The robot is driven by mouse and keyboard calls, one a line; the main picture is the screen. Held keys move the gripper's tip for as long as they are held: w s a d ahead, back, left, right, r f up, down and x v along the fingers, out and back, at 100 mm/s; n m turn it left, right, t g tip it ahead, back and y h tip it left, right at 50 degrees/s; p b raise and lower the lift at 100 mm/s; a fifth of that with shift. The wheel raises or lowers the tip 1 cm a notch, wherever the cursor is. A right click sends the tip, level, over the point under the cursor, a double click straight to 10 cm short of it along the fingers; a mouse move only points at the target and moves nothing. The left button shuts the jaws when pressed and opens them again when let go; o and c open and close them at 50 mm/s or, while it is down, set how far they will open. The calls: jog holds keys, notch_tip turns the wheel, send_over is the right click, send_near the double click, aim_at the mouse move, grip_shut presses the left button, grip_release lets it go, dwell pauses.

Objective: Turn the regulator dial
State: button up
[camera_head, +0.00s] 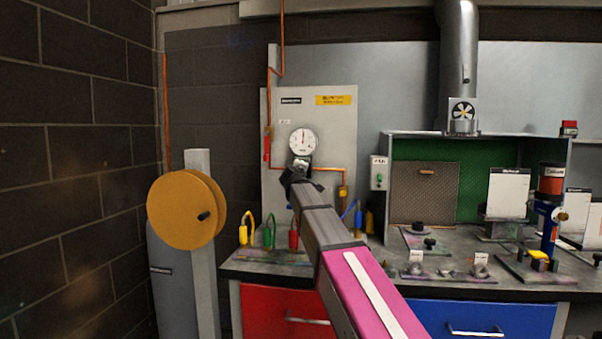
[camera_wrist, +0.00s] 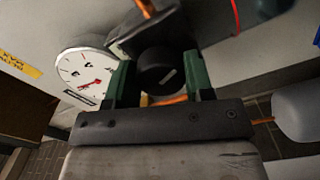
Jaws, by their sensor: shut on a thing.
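The regulator dial (camera_wrist: 157,72) is a round black knob with a short pale mark on its face, seen in the wrist view. My gripper (camera_wrist: 161,78) has its two green fingers on either side of the knob and is shut on it. In the head view, my gripper (camera_head: 299,174) is at the wall panel just below the pressure gauge, and my arm hides most of the dial. The white round gauge (camera_head: 303,141) has a red needle; it also shows in the wrist view (camera_wrist: 86,74), left of the fingers.
The grey panel (camera_head: 334,122) carries copper pipes and a yellow label. A large orange reel (camera_head: 182,211) is at left. A spray booth (camera_head: 520,152) and bench fixtures are at right.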

jog(key=shift+n, duration=0.5)
jog(key=o, duration=0.9)
jog(key=s, duration=0.3)
jog(key=s+a, duration=0.1)
jog(key=s, duration=0.3)
jog(key=s+a, duration=0.1)
jog(key=s, duration=0.2)
jog(key=shift+s, duration=0.3)
